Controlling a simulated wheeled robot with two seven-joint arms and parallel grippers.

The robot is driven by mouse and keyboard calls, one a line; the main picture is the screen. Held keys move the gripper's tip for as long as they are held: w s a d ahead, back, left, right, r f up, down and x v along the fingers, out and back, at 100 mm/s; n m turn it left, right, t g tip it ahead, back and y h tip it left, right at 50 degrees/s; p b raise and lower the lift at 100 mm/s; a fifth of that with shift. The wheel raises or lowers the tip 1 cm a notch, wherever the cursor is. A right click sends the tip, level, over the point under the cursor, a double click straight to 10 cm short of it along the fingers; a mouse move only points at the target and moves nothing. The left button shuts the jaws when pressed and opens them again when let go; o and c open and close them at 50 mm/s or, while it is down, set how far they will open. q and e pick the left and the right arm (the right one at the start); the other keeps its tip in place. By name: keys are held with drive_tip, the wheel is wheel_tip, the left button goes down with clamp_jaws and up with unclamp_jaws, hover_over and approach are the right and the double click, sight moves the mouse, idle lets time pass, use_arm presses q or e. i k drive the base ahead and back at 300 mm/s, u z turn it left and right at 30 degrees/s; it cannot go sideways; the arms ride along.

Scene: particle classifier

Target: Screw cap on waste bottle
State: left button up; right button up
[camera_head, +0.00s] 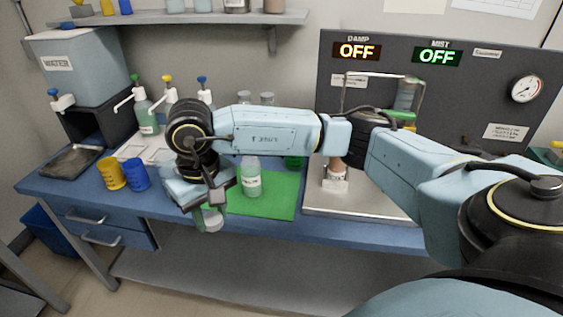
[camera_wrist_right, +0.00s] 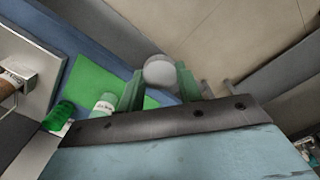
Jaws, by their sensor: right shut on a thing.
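My right gripper (camera_head: 210,212) hangs over the front edge of the bench, left of the green mat (camera_head: 272,204). In the right wrist view its green fingers (camera_wrist_right: 158,85) are shut on a round grey-white piece (camera_wrist_right: 159,70), which looks like the cap, though I cannot be certain. It also shows in the head view (camera_head: 212,219), partly hidden by the gripper. A clear bottle (camera_head: 251,178) with a white label stands upright on the mat, apart from the gripper. It looks like the waste bottle (camera_wrist_right: 104,104), but the label is too small to read. My left gripper is out of view.
A green ridged object (camera_wrist_right: 60,115) stands behind the bottle, partly hidden by my arm in the head view. A steel tray (camera_head: 372,207) lies right of the mat. Yellow (camera_head: 111,174) and blue (camera_head: 136,175) cups and several dispenser bottles stand left.

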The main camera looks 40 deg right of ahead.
sight(251, 167)
drive_tip(key=z, duration=1.2)
